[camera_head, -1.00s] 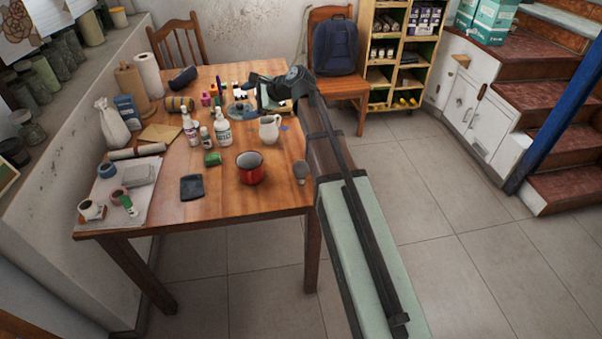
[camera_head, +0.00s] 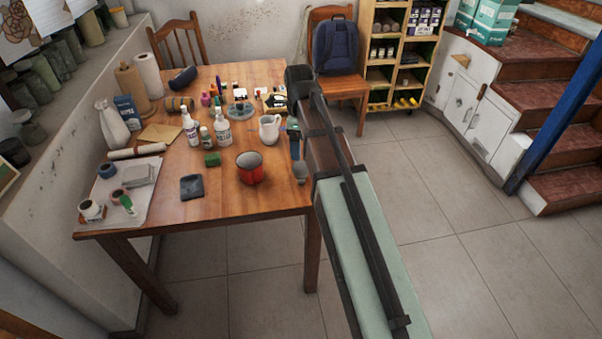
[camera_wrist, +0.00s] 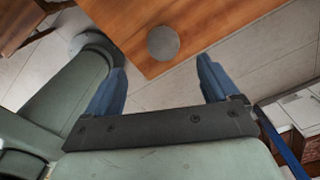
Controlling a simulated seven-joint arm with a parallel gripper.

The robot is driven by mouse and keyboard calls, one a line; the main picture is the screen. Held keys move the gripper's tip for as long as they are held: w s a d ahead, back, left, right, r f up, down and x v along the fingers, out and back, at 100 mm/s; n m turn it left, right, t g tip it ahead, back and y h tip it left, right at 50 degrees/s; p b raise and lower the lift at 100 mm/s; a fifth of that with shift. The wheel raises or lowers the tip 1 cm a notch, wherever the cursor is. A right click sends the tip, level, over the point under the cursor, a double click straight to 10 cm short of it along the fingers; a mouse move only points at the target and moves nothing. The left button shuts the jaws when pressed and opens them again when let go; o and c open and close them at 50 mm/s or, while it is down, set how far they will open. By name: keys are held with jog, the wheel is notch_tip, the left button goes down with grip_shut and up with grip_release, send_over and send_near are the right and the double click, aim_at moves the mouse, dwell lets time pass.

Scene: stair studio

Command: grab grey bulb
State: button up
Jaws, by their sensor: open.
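The grey bulb (camera_head: 300,172) sits near the right edge of the wooden table, to the right of the red mug. In the wrist view it shows as a round grey disc (camera_wrist: 163,42) near the table edge. My gripper (camera_head: 294,152) points down just above the bulb, close to it in the head view. In the wrist view my gripper (camera_wrist: 161,66) is open, its two blue fingers spread wide with nothing between them. The bulb lies ahead of the gap, roughly centred between the fingers. The bulb's top is partly hidden by the gripper in the head view.
Open floor lies to the right of the table.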

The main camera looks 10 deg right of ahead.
aim_at(300, 162)
notch_tip(300, 162, down, 8)
jog(key=shift+f, duration=0.15)
jog(key=shift+w+d+f, duration=0.1)
jog(key=shift+d+f, duration=0.05)
jog(key=shift+f, duration=1.2)
jog(key=shift+d+f, duration=0.15)
jog(key=shift+f, duration=1.15)
jog(key=shift+c, duration=0.5)
jog(key=c, duration=1)
jog(key=shift+r, duration=0.1)
